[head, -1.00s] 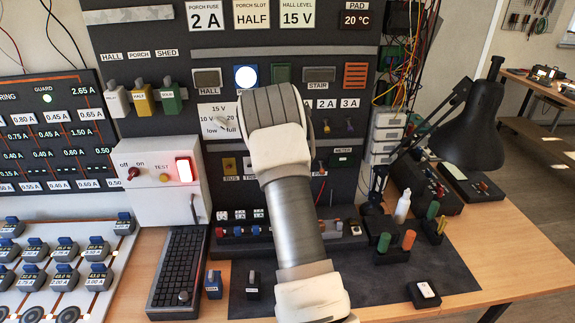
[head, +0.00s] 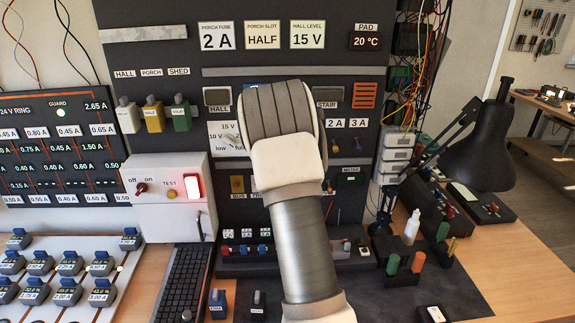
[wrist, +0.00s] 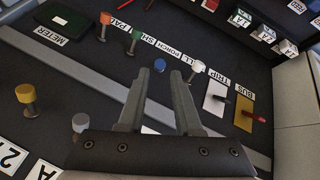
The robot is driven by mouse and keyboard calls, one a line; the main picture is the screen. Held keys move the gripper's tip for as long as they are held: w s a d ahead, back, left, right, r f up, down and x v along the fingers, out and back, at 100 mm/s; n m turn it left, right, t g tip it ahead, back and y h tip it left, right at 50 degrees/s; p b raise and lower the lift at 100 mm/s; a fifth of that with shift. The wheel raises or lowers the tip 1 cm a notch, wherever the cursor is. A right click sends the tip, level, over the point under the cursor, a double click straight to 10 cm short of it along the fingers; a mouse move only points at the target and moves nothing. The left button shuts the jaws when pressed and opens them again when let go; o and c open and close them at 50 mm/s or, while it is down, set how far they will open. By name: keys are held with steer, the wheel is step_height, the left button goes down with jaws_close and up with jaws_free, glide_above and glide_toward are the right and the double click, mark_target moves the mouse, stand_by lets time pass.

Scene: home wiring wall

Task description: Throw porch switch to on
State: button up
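In the wrist view, my gripper (wrist: 162,78) is open and points at a row of small knobbed switches on the dark panel. The PORCH label (wrist: 165,47) lies just beyond the fingertips. A blue-grey knob (wrist: 160,65) shows beside the left fingertip, below that label; contact cannot be told. A green knob (wrist: 134,41) stands to its left at SHED and a white knob (wrist: 197,67) to its right at HALL. In the head view, the back of my gripper (head: 283,115) covers this row and hides the fingertips.
An orange knob (wrist: 104,25) stands at PAD. Yellow (wrist: 26,95) and blue (wrist: 80,122) knobs stick out on the near side. TRIP (wrist: 215,98) and BUS (wrist: 243,112) plates with levers lie to the right. A black lamp (head: 480,150) stands at the head view's right.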

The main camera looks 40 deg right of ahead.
steer(key=v, duration=1.1)
steer(key=shift+b, duration=0.4)
steer(key=s+a+r+y, duration=0.1)
steer(key=s+a+r, duration=0.25)
steer(key=a, duration=0.25)
steer(key=s+a+r+n+t+y, duration=0.1)
steer(key=s+a+r, duration=0.1)
steer(key=s+a, duration=0.35)
steer(key=s+a+r+y, duration=0.1)
steer(key=s+a+r, duration=0.1)
steer(key=s+a, duration=0.3)
steer(key=s+a+f+n+y, duration=0.2)
steer(key=s+a, duration=1.1)
steer(key=s, duration=0.3)
steer(key=shift+y, duration=0.3)
